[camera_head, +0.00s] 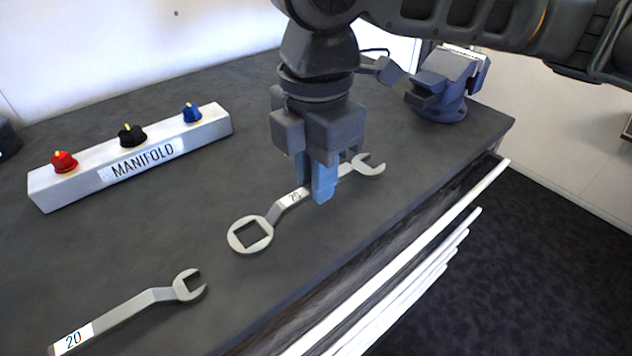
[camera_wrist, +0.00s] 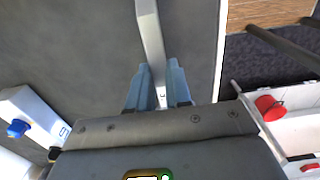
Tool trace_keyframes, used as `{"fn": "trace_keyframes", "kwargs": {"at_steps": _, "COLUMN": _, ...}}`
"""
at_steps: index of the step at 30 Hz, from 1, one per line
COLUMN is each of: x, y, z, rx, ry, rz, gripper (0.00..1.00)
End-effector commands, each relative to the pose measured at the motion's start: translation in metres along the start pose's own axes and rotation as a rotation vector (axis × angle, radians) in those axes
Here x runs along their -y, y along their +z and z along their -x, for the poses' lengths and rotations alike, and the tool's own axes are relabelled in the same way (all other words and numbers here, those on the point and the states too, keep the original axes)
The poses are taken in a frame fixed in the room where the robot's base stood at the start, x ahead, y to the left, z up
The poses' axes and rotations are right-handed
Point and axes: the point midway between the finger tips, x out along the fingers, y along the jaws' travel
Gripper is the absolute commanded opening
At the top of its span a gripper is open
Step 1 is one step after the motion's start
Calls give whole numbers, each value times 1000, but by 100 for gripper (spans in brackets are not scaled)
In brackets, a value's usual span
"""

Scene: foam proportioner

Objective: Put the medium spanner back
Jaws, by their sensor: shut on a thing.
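A grey spanner (camera_head: 253,234) lies along the dark bench in the head view, with a square-holed ring at its near end and an open jaw at its far end. My gripper (camera_head: 316,186) points down and is shut on the spanner's handle, near the middle. The handle (camera_wrist: 150,35) also shows between my blue fingertips (camera_wrist: 159,72) in the wrist view. It is at or very close to the bench surface. A second spanner (camera_head: 142,303), labelled 20, lies at the lower left.
A white manifold block (camera_head: 205,128) with red, black and blue knobs stands at the left. A blue vise (camera_head: 440,88) stands at the bench's far right corner. White drawer handles (camera_head: 400,255) run along the front. Bare bench (camera_head: 120,235) lies between the manifold and the spanners.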

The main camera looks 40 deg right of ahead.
Motion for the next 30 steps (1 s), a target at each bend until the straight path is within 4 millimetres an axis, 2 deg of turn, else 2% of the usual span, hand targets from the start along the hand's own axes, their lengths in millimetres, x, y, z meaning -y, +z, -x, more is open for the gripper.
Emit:
{"fn": "trace_keyframes", "kwargs": {"at_steps": 4, "x": 0, "y": 0, "z": -15, "rx": 0, "ry": 0, "rz": -1, "gripper": 0}}
{"fn": "trace_keyframes", "kwargs": {"at_steps": 16, "x": 0, "y": 0, "z": -20, "rx": 0, "ry": 1, "rz": -1, "gripper": 0}}
{"fn": "trace_keyframes", "kwargs": {"at_steps": 17, "x": 0, "y": 0, "z": -20, "rx": 0, "ry": 1, "rz": -1, "gripper": 20}}
{"fn": "trace_keyframes", "kwargs": {"at_steps": 24, "x": 0, "y": 0, "z": -19, "rx": 1, "ry": 1, "rz": -1, "gripper": 43}}
{"fn": "trace_keyframes", "kwargs": {"at_steps": 30, "x": 0, "y": 0, "z": -19, "rx": 1, "ry": 1, "rz": -1, "gripper": 44}}
